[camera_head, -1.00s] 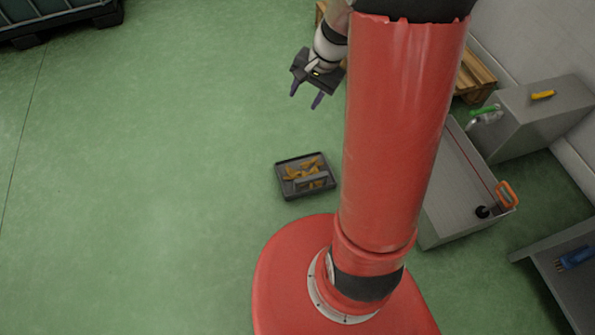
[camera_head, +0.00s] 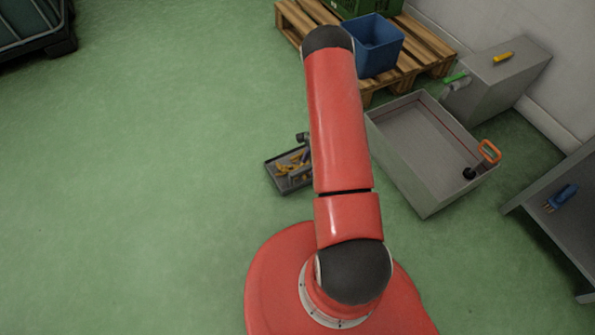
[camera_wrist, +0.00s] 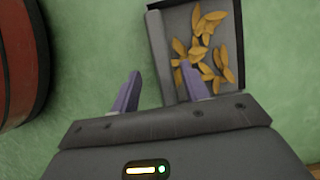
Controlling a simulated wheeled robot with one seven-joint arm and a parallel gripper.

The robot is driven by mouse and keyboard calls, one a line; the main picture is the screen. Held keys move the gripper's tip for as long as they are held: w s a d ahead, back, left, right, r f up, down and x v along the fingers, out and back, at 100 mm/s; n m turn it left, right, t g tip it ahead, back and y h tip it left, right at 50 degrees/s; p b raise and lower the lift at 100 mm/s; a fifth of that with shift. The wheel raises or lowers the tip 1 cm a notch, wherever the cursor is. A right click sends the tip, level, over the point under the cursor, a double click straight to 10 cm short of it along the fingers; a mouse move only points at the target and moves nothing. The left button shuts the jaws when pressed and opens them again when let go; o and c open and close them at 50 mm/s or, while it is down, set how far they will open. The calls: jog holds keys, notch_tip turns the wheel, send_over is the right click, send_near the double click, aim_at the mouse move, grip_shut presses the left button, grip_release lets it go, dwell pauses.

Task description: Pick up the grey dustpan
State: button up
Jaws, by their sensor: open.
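The grey dustpan (camera_head: 290,184) lies on the green floor beside my base in the head view, partly hidden by my red arm. It is a dark, shallow, square tray with several yellow-brown leaf-like pieces (camera_wrist: 205,50) in it. In the wrist view the dustpan (camera_wrist: 160,58) is at the top, with a grey bar along its left side. My gripper (camera_wrist: 162,88) is open and empty there. Its left finger is over bare floor, its right finger overlaps the pan's lower part. Touching or apart cannot be told. In the head view my arm mostly hides the gripper.
A grey trough (camera_head: 418,160) stands to the right, with an orange-handled tool (camera_head: 489,151) at its edge. A wooden pallet (camera_head: 428,50) with a blue bin (camera_head: 375,48) is behind. A grey table (camera_head: 560,225) is far right.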

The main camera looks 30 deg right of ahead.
aim_at(306, 167)
jog(key=x, duration=0.5)
jog(key=shift+w+a+f, duration=0.1)
jog(key=shift+w+a, duration=0.15)
jog(key=shift+a, duration=0.1)
grip_shut()
